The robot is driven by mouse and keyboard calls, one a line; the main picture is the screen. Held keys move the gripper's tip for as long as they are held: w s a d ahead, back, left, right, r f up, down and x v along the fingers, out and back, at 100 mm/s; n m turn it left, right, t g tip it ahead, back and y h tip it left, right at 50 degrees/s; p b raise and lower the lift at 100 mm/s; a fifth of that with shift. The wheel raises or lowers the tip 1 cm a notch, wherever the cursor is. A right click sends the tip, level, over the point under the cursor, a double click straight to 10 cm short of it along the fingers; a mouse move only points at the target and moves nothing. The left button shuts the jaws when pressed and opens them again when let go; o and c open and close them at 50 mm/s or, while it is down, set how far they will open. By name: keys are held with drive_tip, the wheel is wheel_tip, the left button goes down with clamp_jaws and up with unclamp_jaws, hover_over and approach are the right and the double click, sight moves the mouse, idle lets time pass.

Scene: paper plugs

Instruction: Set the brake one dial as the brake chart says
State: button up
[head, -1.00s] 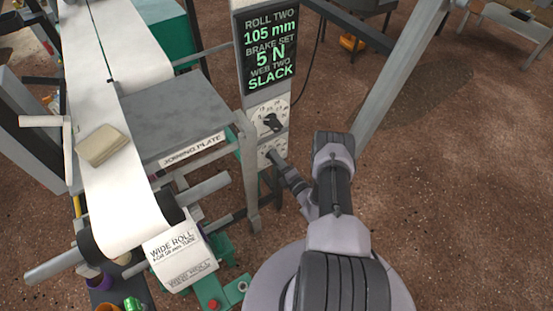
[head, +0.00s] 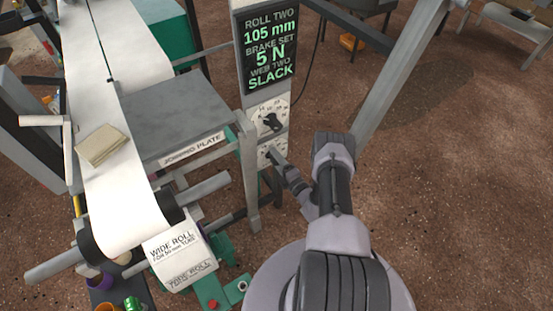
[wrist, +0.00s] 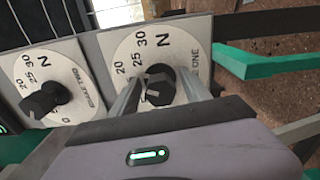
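The brake one dial (wrist: 118,57) is a white plate with a black knob (wrist: 158,82), marked 20, 25, 30 and N, with "ONE" at its right edge. Its lower scale is hidden by my gripper. A pale mark shows at the knob's lower left. My gripper (wrist: 160,76) has one finger on each side of this knob, very near it; I cannot tell whether they press on it. In the head view my gripper (head: 271,154) is at the lower dial on the post. I cannot make out a brake chart.
The brake two dial (wrist: 68,82) is beside it, with its own black knob (wrist: 40,100); in the head view it is the upper dial (head: 284,113). A screen (head: 270,50) reads roll two 105 mm, brake set 5 N, web two slack. The joining plate (head: 170,110) stands left.

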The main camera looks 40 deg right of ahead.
drive_tip(key=s+a+p, duration=0.1)
drive_tip(key=s+p, duration=0.4)
drive_tip(key=s, duration=1.2)
drive_tip(key=shift+s, duration=0.2)
